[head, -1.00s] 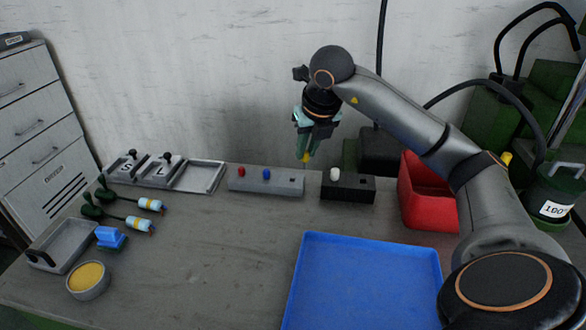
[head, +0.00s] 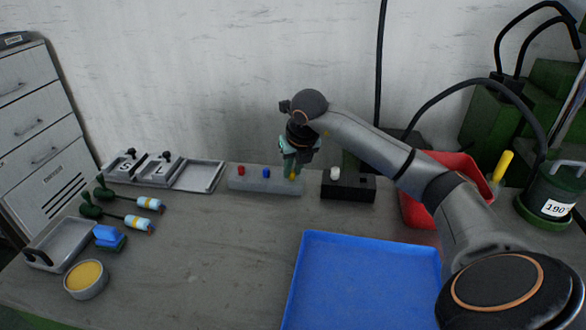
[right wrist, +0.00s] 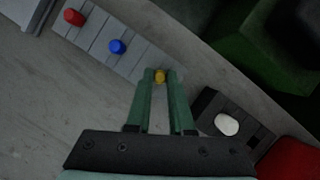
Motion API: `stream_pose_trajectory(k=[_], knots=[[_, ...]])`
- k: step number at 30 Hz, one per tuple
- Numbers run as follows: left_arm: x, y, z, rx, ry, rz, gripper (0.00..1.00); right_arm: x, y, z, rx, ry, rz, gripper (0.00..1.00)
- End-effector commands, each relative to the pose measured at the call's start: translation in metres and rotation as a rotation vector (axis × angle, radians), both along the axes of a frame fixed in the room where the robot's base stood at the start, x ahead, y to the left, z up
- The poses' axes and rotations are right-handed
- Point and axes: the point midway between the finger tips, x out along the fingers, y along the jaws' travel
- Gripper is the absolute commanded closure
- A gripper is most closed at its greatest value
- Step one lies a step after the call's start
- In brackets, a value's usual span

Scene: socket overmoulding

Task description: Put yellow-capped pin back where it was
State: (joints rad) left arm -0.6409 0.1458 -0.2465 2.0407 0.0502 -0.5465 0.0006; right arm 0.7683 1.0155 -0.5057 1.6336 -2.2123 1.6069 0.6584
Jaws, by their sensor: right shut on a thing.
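The yellow-capped pin (right wrist: 160,76) is between the fingertips of my right gripper (head: 291,173), which is shut on it. In the head view the yellow cap (head: 293,177) shows low between the fingers, at the right end of the grey pin block (head: 247,184). The pin's shaft is hidden, so I cannot tell how deep it sits in the block. A red-capped pin (head: 241,170) and a blue-capped pin (head: 266,173) stand in the same block, to the left. My left gripper is not in view.
A black block (head: 348,188) with a white-capped pin (head: 335,172) stands just right of the grey block. A red bin (head: 412,212) is farther right, partly behind my right arm. A blue tray (head: 365,280) lies in front. The table's middle is clear.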

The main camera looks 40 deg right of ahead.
Motion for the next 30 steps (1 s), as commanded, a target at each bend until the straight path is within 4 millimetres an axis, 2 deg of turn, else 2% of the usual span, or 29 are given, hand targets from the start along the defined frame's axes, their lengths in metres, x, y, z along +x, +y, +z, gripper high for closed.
stream_pose_trajectory(k=[2,3,10,20,23,30], knots=[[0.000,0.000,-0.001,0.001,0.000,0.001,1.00,0.000,0.000,-0.002,0.000,0.000,0.000,1.00],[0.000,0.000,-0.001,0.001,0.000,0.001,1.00,0.000,0.000,-0.001,0.000,0.000,0.000,0.76],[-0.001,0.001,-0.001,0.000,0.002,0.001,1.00,0.000,0.000,-0.001,0.000,0.000,0.000,0.51],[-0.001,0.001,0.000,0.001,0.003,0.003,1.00,-0.001,0.000,0.004,0.000,-0.001,0.000,0.50],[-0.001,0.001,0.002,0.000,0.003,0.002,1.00,-0.004,0.002,0.016,-0.002,-0.005,0.000,0.50],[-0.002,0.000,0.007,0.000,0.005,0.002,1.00,-0.023,0.009,0.064,-0.003,-0.005,0.001,0.50]])
